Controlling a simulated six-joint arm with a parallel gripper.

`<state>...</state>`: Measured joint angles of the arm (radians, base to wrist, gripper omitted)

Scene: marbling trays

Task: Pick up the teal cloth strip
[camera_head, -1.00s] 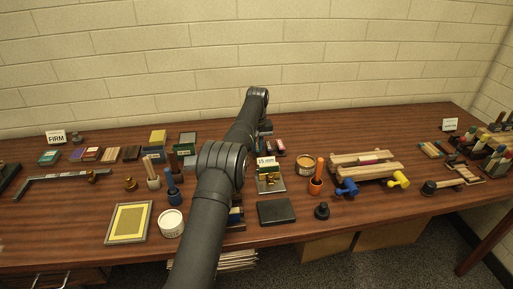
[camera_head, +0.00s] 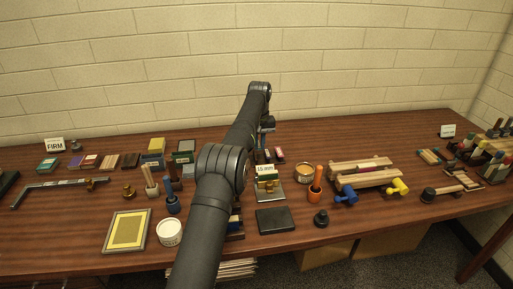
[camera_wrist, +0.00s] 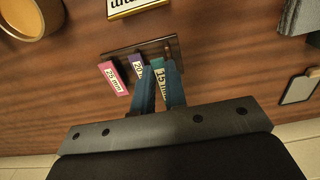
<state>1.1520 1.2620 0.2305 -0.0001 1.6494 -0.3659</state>
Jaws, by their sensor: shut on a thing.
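The teal strip (camera_wrist: 161,79), with a white label that seems to read 15 mm, stands between the two blue-grey fingers of my gripper (camera_wrist: 159,66) in the wrist view. The fingers are shut on it. Its far end is at a dark narrow holder (camera_wrist: 120,51); I cannot tell whether it is clear of the holder. A purple strip (camera_wrist: 136,72) is just left of the fingers, and a pink strip (camera_wrist: 113,77) marked 25 mm is further left. In the head view my arm hides the teal strip and most of the gripper.
A round tan tub (camera_head: 304,173) and a sign-like yellow-and-white block (camera_head: 266,173) stand near the holder. The wrist view also shows a grey block (camera_wrist: 299,15) at upper right. A dark flat pad (camera_head: 275,220) lies nearer the front.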

